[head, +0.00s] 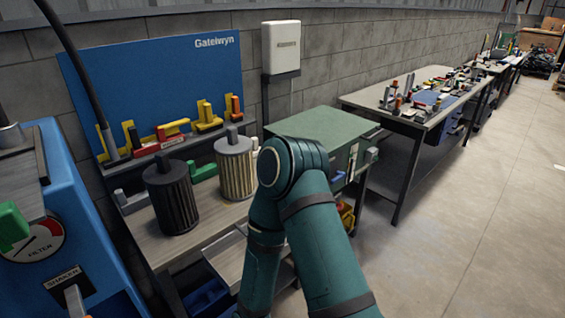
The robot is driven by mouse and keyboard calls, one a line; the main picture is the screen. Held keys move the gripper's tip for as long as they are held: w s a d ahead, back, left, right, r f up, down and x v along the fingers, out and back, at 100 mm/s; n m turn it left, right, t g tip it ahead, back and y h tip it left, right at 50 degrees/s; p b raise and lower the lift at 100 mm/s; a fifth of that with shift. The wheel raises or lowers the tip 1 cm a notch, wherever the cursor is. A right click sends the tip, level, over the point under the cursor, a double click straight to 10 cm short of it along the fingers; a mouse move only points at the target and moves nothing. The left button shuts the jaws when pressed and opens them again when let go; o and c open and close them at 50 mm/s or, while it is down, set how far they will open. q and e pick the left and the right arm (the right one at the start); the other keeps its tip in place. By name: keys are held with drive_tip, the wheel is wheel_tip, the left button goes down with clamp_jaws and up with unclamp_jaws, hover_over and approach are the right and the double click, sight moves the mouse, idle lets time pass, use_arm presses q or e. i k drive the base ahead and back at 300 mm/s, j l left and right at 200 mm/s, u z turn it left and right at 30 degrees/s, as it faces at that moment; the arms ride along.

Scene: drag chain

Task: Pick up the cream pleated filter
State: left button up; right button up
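The cream pleated filter (236,172) stands upright on the grey-brown bench, with a grey top and a grey block-shaped handle. Its lower right edge is close to my arm in the picture. A dark pleated filter (172,200) of similar shape stands to its left and nearer. A teal arm of mine rises from the bottom, bends at the elbow in front of the bench's right end, and runs back down out of the frame. Neither of my grippers is in view.
A blue machine (88,225) with a filter gauge (35,240) fills the left. A blue backboard (150,75) and several coloured holders are behind the filters. A green-topped cabinet (320,128) stands to the right, then a cluttered table (368,102). Open floor (470,230) lies at right.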

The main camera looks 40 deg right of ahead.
sight(234, 152)
drive_tip(key=l+z, duration=0.15)
drive_tip(key=z, duration=0.65)
drive_tip(key=i+l+u, duration=0.35)
drive_tip(key=l, duration=0.2)
drive_tip(key=l+u, duration=0.15)
drive_tip(key=i+l, duration=0.05)
drive_tip(key=l, duration=0.05)
